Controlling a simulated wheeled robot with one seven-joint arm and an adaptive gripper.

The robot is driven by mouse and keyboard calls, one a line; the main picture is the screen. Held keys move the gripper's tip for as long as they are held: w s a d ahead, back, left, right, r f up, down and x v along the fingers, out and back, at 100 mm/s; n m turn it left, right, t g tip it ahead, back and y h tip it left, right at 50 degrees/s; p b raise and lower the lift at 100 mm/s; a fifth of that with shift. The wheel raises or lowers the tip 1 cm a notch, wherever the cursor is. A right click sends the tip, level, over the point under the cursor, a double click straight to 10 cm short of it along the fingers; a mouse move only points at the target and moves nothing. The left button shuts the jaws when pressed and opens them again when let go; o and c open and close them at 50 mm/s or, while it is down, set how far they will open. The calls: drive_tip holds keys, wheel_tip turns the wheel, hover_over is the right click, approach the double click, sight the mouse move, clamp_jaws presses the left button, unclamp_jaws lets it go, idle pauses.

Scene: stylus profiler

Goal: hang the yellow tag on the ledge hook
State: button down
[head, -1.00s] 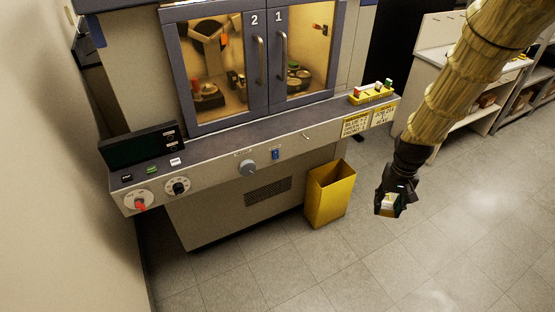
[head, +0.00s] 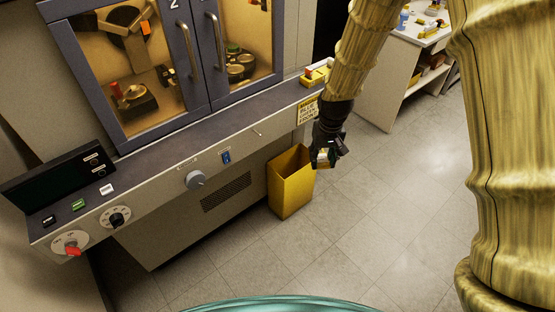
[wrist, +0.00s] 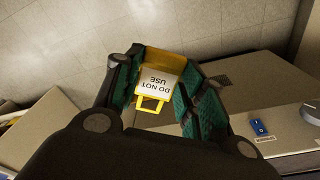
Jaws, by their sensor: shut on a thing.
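The yellow tag (wrist: 158,84) has a white face reading "DO NOT USE" and a yellow loop. In the wrist view it sits between the teal finger pads of my gripper (wrist: 160,90), which is shut on it; it shows only as a small pale patch in the head view. My gripper (head: 326,157) hangs in the air right of the yellow bin in the head view, apart from the ledge. The ledge hook appears as a small pale peg (head: 257,132) on the ledge's front face, left of my gripper, with nothing visible on it.
A yellow bin (head: 291,190) stands on the floor below. A white side table (head: 378,80) stands behind. Floor at right is open.

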drive_tip(key=w+a+f+n+t+y+b, duration=0.2)
drive_tip(key=w+a+f+t+b, duration=0.25)
drive_tip(key=w+f+b, duration=0.45)
drive_tip(key=s+a+r+n+t+y+b, duration=0.1)
drive_tip(key=a+n+t+y+b, duration=0.3)
drive_tip(key=a+t+y+b, duration=0.5)
drive_tip(key=shift+s+n+t+b, duration=0.35)
drive_tip(key=shift+s+b, duration=0.15)
drive_tip(key=shift+b, duration=5.25)
drive_tip(key=shift+f, duration=0.15)
drive_tip(key=shift+x, duration=2.45)
drive_tip(key=shift+w+a+f, duration=0.1)
drive_tip(key=shift+w+a, duration=0.05)
drive_tip(key=shift+w, duration=0.05)
drive_tip(key=shift+x, duration=1.55)
drive_tip(key=shift+w+a+f, duration=0.1)
drive_tip(key=shift+w+a, duration=0.05)
